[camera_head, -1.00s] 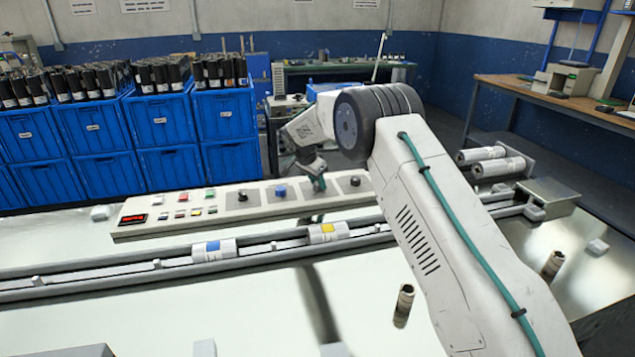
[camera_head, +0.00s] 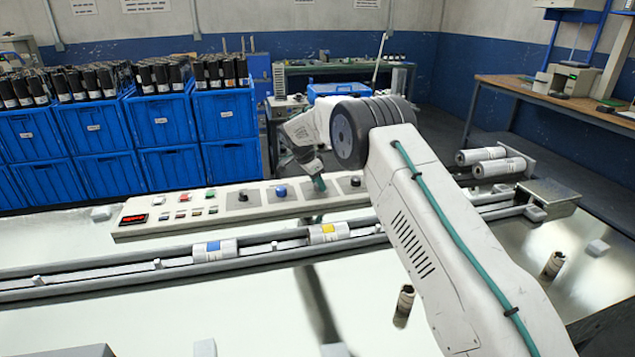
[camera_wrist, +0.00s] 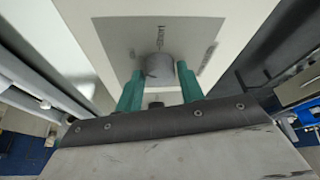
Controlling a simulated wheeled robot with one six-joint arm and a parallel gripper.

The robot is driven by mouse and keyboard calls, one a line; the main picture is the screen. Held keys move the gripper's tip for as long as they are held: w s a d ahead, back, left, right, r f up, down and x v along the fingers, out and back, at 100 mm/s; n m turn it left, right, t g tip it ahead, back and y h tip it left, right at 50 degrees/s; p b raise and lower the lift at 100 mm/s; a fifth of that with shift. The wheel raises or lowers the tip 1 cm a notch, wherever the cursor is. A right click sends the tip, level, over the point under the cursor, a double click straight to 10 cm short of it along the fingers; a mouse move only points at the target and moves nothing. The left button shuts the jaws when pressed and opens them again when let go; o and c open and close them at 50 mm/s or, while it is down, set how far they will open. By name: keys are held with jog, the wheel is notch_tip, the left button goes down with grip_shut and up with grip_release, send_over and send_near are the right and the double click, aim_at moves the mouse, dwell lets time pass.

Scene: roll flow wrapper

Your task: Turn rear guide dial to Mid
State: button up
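A control panel (camera_head: 140,228) runs behind the rails, with a row of dials on its right part. My gripper (camera_head: 320,188) points down and tilted at the dial between the blue-capped dial (camera_head: 281,191) and the rightmost dark dial (camera_head: 355,181); it hides that dial in the head view. In the wrist view the grey round dial (camera_wrist: 160,66) sits on a grey plate (camera_wrist: 118,38) with small labels, too blurred to read. The two teal fingers of my gripper (camera_wrist: 160,76) stand on either side of the dial, with narrow gaps showing. A dark pointer mark shows at the dial's lower left.
Another dark dial (camera_head: 243,196) and several coloured buttons (camera_head: 197,211) lie left on the panel. Blue crates (camera_head: 226,115) stand behind at left.

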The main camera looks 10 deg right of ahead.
jog(key=shift+o, duration=1)
jog(key=shift+a, duration=0.1)
jog(key=v, duration=0.7)
jog(key=shift+a+r, duration=0.2)
jog(key=shift+r, duration=0.15)
